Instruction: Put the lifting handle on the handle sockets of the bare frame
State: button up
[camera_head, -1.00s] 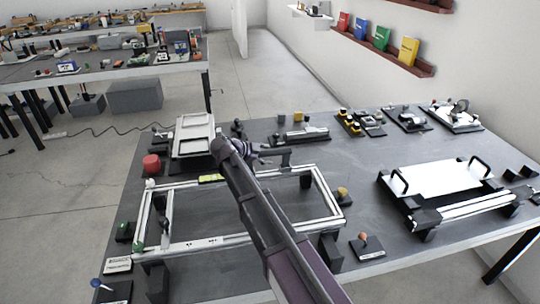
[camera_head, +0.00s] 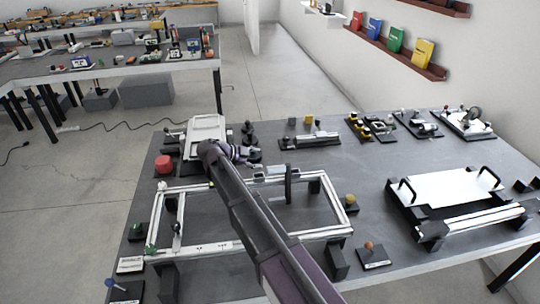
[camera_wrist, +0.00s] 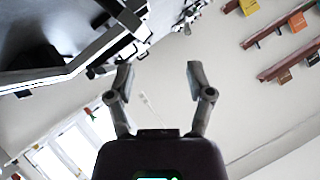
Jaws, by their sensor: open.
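The bare frame (camera_head: 318,236), a pale open rectangle, lies on the dark workbench. My arm crosses over it and hides part of its middle. My gripper (camera_head: 252,154) is over the far side of the frame. In the wrist view its two fingers (camera_wrist: 160,78) are spread apart with nothing between them. A dark upright piece (camera_head: 289,183) and a light grey bar stand at the frame's far side, just right of my gripper. I cannot tell whether either is the lifting handle, and the handle sockets are not clear.
A white panel with two black handles (camera_head: 445,187) sits at the right of the workbench (camera_head: 360,180). A red round piece (camera_head: 164,165) and a white tray (camera_head: 205,128) are at the far left. Small parts line the back edge.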

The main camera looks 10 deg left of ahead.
jog(key=shift+p+v, duration=0.55)
jog(key=shift+v, duration=1)
jog(key=shift+d, duration=0.1)
jog(key=shift+s, duration=0.1)
jog(key=n+g+y, duration=0.7)
jog(key=n+y, duration=0.2)
jog(key=n, duration=0.8)
send_over(349, 231)
jog(key=s+a, duration=0.2)
jog(key=s, duration=0.1)
notch_tip(349, 231, down, 9)
jog(key=shift+s+d+f+n+y, duration=0.2)
jog(key=shift+s+n+y, duration=0.2)
jog(key=shift+s+n, duration=0.15)
